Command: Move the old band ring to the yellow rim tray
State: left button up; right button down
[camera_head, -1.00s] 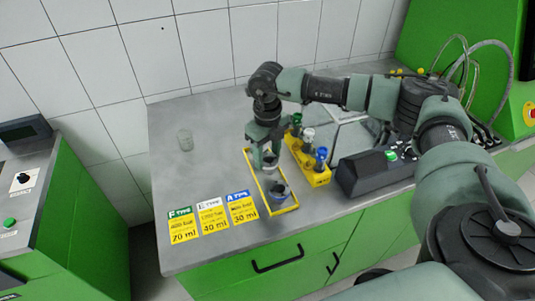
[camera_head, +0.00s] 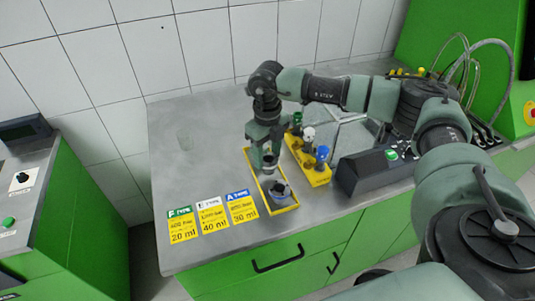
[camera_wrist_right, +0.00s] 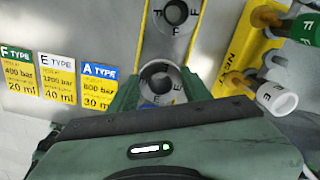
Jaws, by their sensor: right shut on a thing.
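The yellow rim tray (camera_head: 285,210) lies on the bench as a long narrow tray. My right gripper (camera_head: 268,168) points down over it and is shut on a grey ring, probably the old band ring. In the right wrist view the ring (camera_wrist_right: 176,84) sits between the fingers of my right gripper (camera_wrist_right: 158,88), with dark letters on its face and some blue at its lower edge. Whether it touches the tray floor I cannot tell. A dark ring or cup (camera_head: 281,191) stands in the tray's near end. Another lettered ring (camera_wrist_right: 175,12) shows farther up in the wrist view. My left gripper is out of view.
A yellow rack (camera_head: 316,176) with green, white and blue-topped pieces stands close right of the tray. A dark box (camera_head: 370,172) is beyond it. Yellow type labels (camera_head: 213,215) lie to the left.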

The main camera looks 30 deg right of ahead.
jog(key=shift+f+b, duration=0.65)
jog(key=shift+f, duration=0.1)
dwell(0.4)
jog(key=shift+f+b, duration=0.3)
jog(key=shift+f, duration=0.05)
jog(key=shift+f, duration=0.15)
dwell(0.4)
jog(key=c, duration=0.6)
grip_release()
